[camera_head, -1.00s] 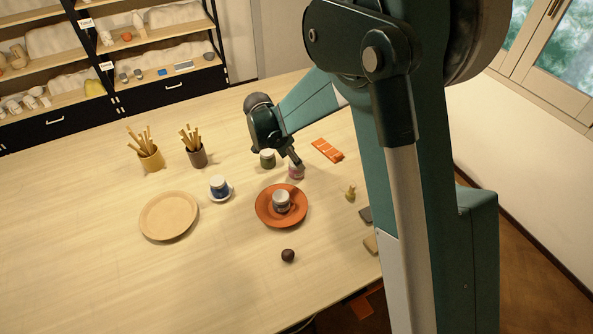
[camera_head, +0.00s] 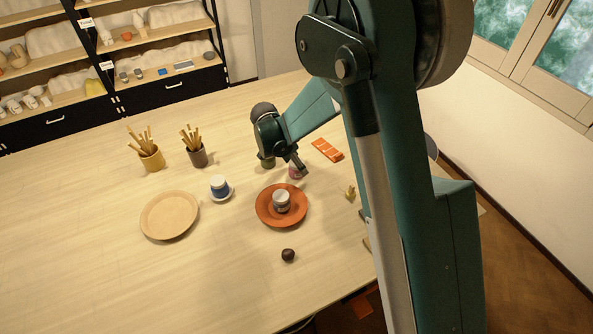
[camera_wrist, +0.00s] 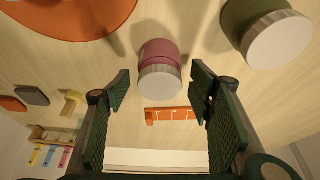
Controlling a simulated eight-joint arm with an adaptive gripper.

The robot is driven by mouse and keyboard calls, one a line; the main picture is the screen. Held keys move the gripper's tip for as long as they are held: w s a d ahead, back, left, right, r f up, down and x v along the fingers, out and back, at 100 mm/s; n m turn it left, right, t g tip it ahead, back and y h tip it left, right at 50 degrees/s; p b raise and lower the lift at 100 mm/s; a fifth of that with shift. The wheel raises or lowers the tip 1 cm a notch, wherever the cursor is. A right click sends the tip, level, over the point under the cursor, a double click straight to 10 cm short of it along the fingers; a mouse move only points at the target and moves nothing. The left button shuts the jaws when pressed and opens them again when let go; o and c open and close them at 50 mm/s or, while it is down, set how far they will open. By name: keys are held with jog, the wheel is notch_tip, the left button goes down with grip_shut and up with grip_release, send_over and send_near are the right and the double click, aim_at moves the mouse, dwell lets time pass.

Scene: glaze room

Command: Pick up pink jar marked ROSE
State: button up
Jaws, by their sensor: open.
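A pink jar (camera_wrist: 160,55) with a pale ribbed lid stands on the table, centred ahead of my gripper in the wrist view. My gripper (camera_wrist: 161,92) is open, with one green finger pad on each side of the picture and the jar's lid between and just beyond the fingertips. No contact with the jar shows. In the head view the pink jar (camera_head: 296,172) is partly hidden by my gripper (camera_head: 303,170). Any ROSE marking is not readable here.
A green jar (camera_wrist: 258,30) stands close on the right in the wrist view. An orange plate (camera_head: 264,212) holds a grey-lidded jar (camera_head: 281,201). An orange strip (camera_head: 327,150) lies behind.

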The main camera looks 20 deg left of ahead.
jog(key=c, duration=1)
jog(key=shift+r+b, duration=0.4)
jog(key=shift+r, duration=4.6)
